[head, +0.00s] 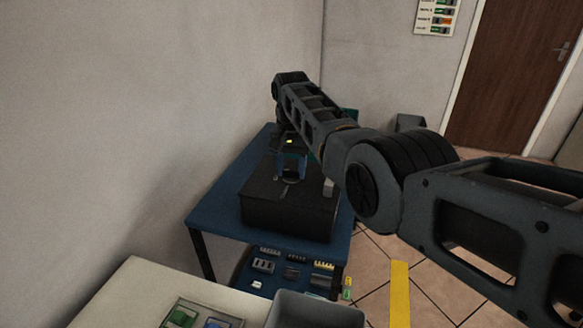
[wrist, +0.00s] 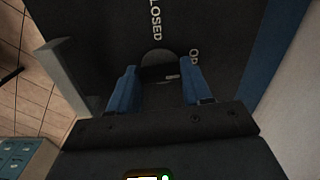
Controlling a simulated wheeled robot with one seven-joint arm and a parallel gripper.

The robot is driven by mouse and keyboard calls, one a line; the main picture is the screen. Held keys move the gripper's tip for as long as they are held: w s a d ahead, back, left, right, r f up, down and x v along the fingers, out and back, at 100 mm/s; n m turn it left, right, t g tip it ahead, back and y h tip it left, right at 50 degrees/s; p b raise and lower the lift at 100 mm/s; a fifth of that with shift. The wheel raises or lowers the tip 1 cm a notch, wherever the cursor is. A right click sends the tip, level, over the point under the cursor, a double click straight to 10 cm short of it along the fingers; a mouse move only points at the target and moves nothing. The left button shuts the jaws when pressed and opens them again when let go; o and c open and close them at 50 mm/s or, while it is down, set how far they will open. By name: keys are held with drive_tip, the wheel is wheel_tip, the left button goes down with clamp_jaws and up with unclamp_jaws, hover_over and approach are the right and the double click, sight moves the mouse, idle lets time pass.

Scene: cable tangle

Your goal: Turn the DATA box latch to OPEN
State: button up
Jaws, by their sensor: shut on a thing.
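The black box (head: 290,212) sits on a blue table. Its dark lid (wrist: 100,25) fills the upper wrist view, with the white word CLOSED (wrist: 155,20) at top centre and a partly hidden label starting OP (wrist: 193,53) to its right. The latch (wrist: 158,73) is a dark bar on a round base, with a small white mark at its right end. My gripper (wrist: 160,80) has its two blue fingers on either side of the latch, shut on it. In the head view my gripper (head: 291,174) points down onto the lid. The latch's exact angle is hard to tell.
A light grey block (wrist: 70,78) stands beside the lid at left in the wrist view. The blue table (head: 215,212) has a lower shelf with several small parts (head: 290,270). A grey bin (head: 315,310) and a pale worktop (head: 130,290) are in front. A wall rises at left.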

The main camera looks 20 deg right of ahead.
sight(291, 171)
drive_tip(key=shift+m, duration=0.5)
drive_tip(key=o, duration=1.1)
drive_tip(key=shift+c, duration=0.2)
drive_tip(key=shift+r, duration=3.9)
